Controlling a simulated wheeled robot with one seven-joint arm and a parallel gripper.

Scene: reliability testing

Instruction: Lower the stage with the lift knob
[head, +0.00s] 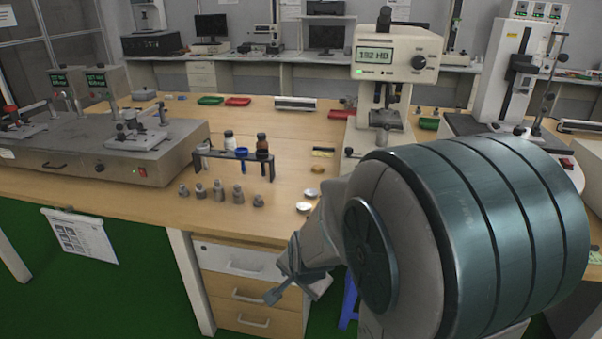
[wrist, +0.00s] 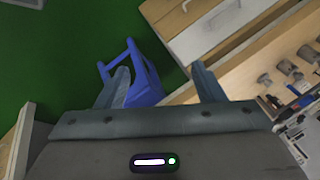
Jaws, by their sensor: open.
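A cream hardness tester (head: 398,45) with a lit display stands on the bench right of centre in the head view. A grey round part that looks like its stage (head: 386,118) shows below the head. The tester's lower part is hidden behind my arm, and I cannot make out the lift knob. A dark dial (head: 419,62) is on the tester's front face. My gripper (head: 284,270) is open and empty, low in front of the bench drawers, well apart from the tester. In the wrist view my gripper (wrist: 160,80) shows two spread fingers.
A rack with bottles (head: 236,158) and several small metal weights (head: 218,191) stand on the bench left of the tester. A blue stool (wrist: 143,85) stands on the green floor beyond my fingers. Drawers (head: 245,289) are beside my gripper.

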